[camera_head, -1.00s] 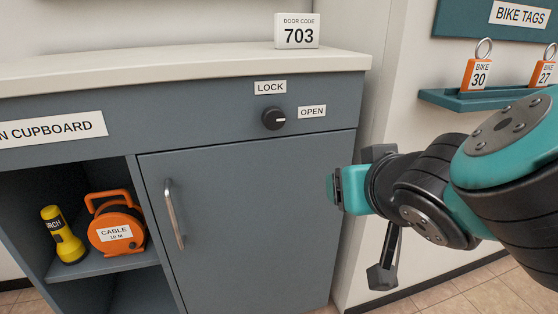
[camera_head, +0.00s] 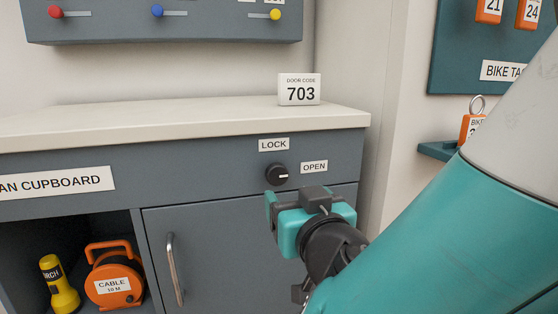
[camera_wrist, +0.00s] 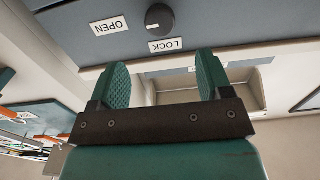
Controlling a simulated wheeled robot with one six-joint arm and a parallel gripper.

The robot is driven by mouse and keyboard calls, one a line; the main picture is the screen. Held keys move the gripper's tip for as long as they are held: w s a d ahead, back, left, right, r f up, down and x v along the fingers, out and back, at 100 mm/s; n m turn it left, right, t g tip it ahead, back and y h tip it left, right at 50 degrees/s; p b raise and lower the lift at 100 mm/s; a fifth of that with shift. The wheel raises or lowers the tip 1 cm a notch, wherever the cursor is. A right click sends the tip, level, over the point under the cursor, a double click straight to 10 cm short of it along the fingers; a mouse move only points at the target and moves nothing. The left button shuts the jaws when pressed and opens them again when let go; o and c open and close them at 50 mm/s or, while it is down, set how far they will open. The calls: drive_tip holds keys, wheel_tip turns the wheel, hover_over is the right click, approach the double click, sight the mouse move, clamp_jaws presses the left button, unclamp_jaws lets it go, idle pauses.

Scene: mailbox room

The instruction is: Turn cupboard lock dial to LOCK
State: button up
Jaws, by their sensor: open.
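The black round lock dial (camera_head: 277,174) is on the grey cupboard front, above the door. Its white mark points right, towards the OPEN label (camera_head: 314,167). The LOCK label (camera_head: 273,144) is just above the dial. My teal gripper (camera_head: 306,206) is in front of the cupboard, just below and right of the dial in the head view, and not holding it. In the wrist view the fingers (camera_wrist: 162,72) are apart and empty. The dial (camera_wrist: 159,18) shows upside down beyond them, between and above the tips, with the LOCK label (camera_wrist: 166,45) nearer the fingers.
A DOOR CODE 703 block (camera_head: 299,90) stands on the countertop (camera_head: 180,121). The door handle (camera_head: 174,270) is at lower left. An orange cable reel (camera_head: 113,284) and yellow torch (camera_head: 59,284) sit in the open shelf. The bike tag board is at right.

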sight(278, 176)
drive_tip(key=p+x, duration=0.3)
drive_tip(key=x, duration=0.7)
drive_tip(key=shift+c, duration=0.4)
drive_tip(key=c, duration=0.8)
drive_tip(key=shift+c, duration=0.2)
